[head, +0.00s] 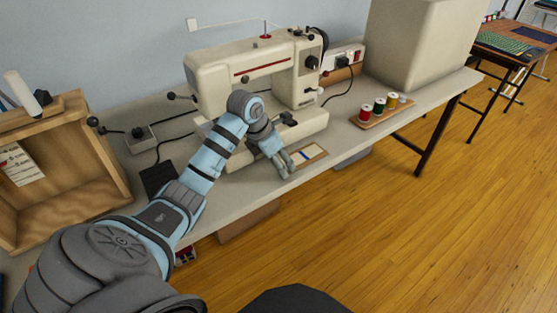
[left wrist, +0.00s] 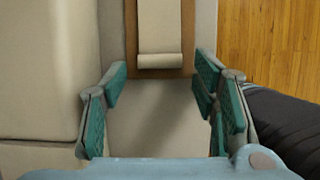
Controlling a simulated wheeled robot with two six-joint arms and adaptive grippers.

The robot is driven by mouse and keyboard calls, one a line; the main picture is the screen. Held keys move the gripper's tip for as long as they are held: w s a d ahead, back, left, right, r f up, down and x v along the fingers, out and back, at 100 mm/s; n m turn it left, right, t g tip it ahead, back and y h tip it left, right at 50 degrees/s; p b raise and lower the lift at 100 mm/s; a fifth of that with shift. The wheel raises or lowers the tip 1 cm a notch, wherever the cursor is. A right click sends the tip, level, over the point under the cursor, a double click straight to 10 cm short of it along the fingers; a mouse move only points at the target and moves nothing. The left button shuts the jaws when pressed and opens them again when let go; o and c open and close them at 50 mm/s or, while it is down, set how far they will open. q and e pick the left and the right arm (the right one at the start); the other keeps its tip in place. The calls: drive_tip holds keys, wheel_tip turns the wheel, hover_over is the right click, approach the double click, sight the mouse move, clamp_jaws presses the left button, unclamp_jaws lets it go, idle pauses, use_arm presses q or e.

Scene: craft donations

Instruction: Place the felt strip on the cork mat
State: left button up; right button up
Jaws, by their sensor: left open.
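The brown cork mat (head: 321,155) lies near the front edge of the table, beside the sewing machine. In the left wrist view the mat (left wrist: 188,35) lies just beyond the fingertips. A cream felt strip (left wrist: 160,28) lies lengthwise on it, its near end looking rolled or folded, with brown showing on both sides. In the head view the strip (head: 313,151) is small, with a blue mark near it that I cannot make out. My left gripper (head: 285,163) is open beside the mat. Its green-padded fingers (left wrist: 161,82) are apart with nothing between them. My right gripper is not in view.
The cream sewing machine (head: 255,73) stands close behind my left gripper. A wooden rack (head: 381,113) with thread spools is to the right. A wooden box (head: 60,170) stands at the left. Bare tabletop (left wrist: 155,125) lies under the open fingers.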

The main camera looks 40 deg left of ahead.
use_arm(q)
drive_tip(key=shift+r, duration=0.3)
drive_tip(key=p+v, duration=0.2)
drive_tip(key=v, duration=0.9)
drive_tip(key=shift+s+r+p, duration=0.25)
drive_tip(key=shift+r+p, duration=0.1)
drive_tip(key=shift+p, duration=0.05)
drive_tip(key=shift+a, duration=0.1)
